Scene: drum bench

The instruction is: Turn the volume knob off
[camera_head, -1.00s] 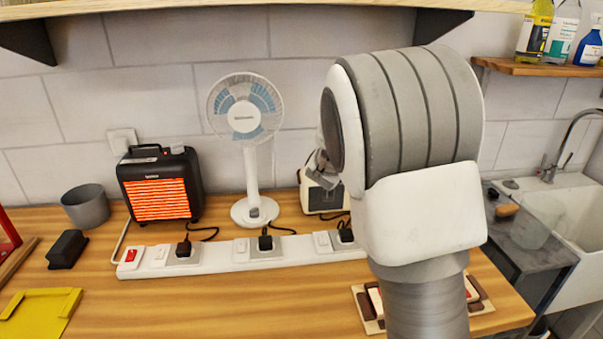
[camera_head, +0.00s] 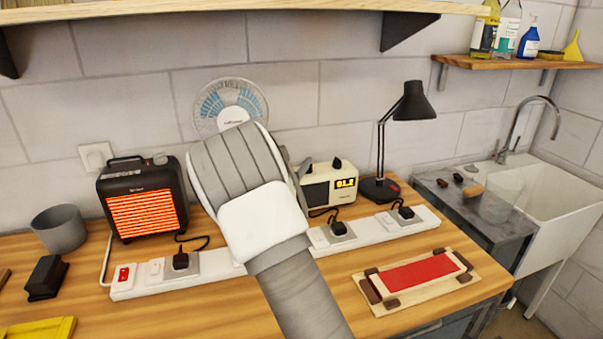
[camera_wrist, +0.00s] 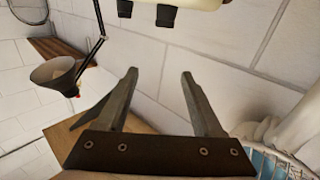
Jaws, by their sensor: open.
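The cream radio (camera_head: 330,186) stands on the bench at the wall, with a lit yellow display. Two dark knobs stand on its top, the right one (camera_head: 337,163) in clear view and the left one (camera_head: 308,163) close to my wrist; no marking tells me which is the volume. The wrist view is upside down and shows the radio's cream edge (camera_wrist: 196,4) at the top, with two dark knobs (camera_wrist: 166,15) hanging below it. My gripper (camera_wrist: 159,75) is open and empty, its fingertips apart from the knobs. In the head view my arm hides most of it.
A power strip (camera_head: 140,288) with plugs runs along the bench. A glowing heater (camera_head: 143,200) stands left, the fan (camera_head: 228,100) behind my arm, and a black lamp (camera_head: 413,105) right of the radio. A red-topped board (camera_head: 420,274) lies at front right.

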